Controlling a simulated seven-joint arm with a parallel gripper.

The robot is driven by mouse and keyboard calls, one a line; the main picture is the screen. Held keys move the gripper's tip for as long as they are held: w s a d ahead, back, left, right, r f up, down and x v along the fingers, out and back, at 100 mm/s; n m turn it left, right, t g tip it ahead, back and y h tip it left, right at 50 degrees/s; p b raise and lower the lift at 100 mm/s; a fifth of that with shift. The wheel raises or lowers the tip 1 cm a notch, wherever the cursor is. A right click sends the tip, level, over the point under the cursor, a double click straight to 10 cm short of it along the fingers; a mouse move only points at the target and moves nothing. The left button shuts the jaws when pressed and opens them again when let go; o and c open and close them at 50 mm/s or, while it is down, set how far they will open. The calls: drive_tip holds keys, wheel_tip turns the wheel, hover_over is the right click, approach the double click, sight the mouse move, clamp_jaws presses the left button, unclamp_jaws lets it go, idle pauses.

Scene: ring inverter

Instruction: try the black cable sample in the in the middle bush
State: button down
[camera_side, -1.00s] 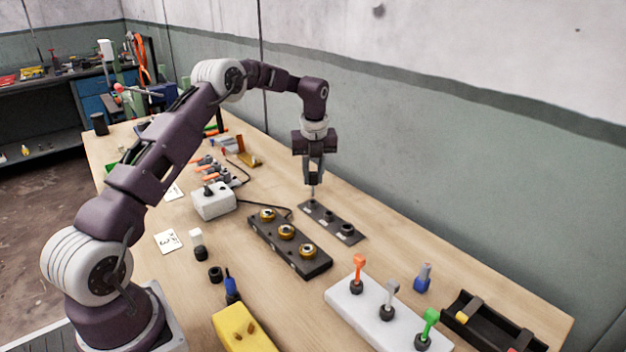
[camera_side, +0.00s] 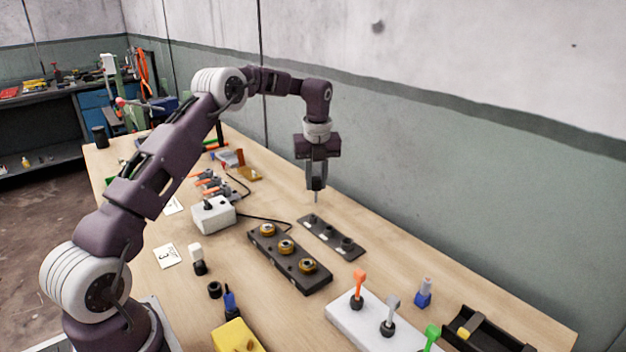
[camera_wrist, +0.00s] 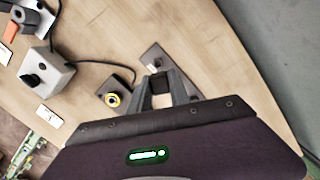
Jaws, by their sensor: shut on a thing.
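My gripper (camera_side: 316,186) is shut on the black cable sample, which is mostly hidden between the fingers. A thin pale tip (camera_side: 316,198) points down below them, above the dark flat plate (camera_side: 318,228). The black block (camera_side: 262,246) stands in front of that plate and carries three brass-ringed bushes. The middle bush (camera_side: 286,246) lies below and left of my gripper, well apart from it. In the wrist view my gripper (camera_wrist: 166,82) is over the plate, and one brass-ringed bush (camera_wrist: 113,99) shows to its left.
A grey box (camera_side: 212,214) with a black knob and cable stands left of the bushes. A white block (camera_side: 350,318) with orange, grey and green handles is at front right. A black tray (camera_side: 478,328) lies beyond it. The wall is behind my gripper.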

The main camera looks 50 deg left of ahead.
drive_tip(key=d, duration=0.4)
drive_tip(key=d+r, duration=0.1)
drive_tip(key=d, duration=0.1)
drive_tip(key=shift+f, duration=0.1)
drive_tip(key=shift+f, duration=2.65)
drive_tip(key=shift+f, duration=1.1)
idle(0.4)
wheel_tip(320, 180, up, 7)
drive_tip(key=shift+f, duration=0.15)
idle(0.9)
